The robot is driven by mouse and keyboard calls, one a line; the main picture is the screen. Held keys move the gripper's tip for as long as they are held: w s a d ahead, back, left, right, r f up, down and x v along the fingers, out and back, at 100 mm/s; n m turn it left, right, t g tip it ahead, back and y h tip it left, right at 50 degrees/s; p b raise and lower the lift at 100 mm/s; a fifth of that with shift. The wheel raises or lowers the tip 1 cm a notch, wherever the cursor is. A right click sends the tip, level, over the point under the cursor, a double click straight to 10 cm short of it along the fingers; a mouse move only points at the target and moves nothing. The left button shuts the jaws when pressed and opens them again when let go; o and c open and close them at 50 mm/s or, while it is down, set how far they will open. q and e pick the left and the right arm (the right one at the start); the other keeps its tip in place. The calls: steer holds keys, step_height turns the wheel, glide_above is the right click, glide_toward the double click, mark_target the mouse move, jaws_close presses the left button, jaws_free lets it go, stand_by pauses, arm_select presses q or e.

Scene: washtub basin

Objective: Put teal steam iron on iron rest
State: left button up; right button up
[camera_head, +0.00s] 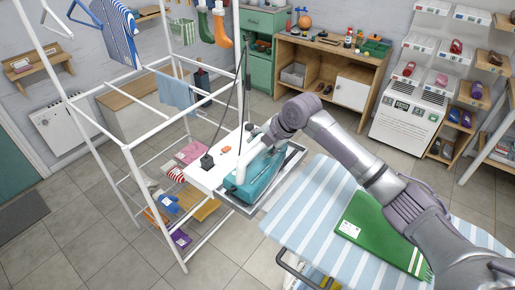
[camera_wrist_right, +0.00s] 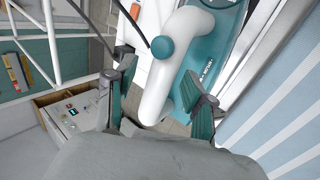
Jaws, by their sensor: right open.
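The teal steam iron (camera_head: 262,173) has a thick white handle. It appears to lie within the metal-rimmed iron rest (camera_head: 291,165) at the end of the ironing board. My right gripper (camera_head: 252,136) is at the iron's handle. In the right wrist view the open gripper (camera_wrist_right: 158,70) has a finger on each side of the white handle (camera_wrist_right: 160,82), with the teal body (camera_wrist_right: 222,32) beyond. The arm and gripper partly cover the iron in the head view. I cannot tell whether the fingers touch the handle. My left gripper is out of view.
The blue-and-white striped ironing board (camera_head: 300,215) bears a folded green cloth (camera_head: 375,232). A white drying rack (camera_head: 128,148) stands close on the left, and a white panel (camera_head: 205,176) adjoins the iron. A dark cord (camera_head: 243,85) hangs above the iron. Tiled floor is clear behind.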

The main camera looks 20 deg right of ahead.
steer(key=b+v, duration=0.1)
steer(key=v, duration=0.9)
steer(key=shift+d, duration=0.15)
steer(key=shift+s, duration=0.2)
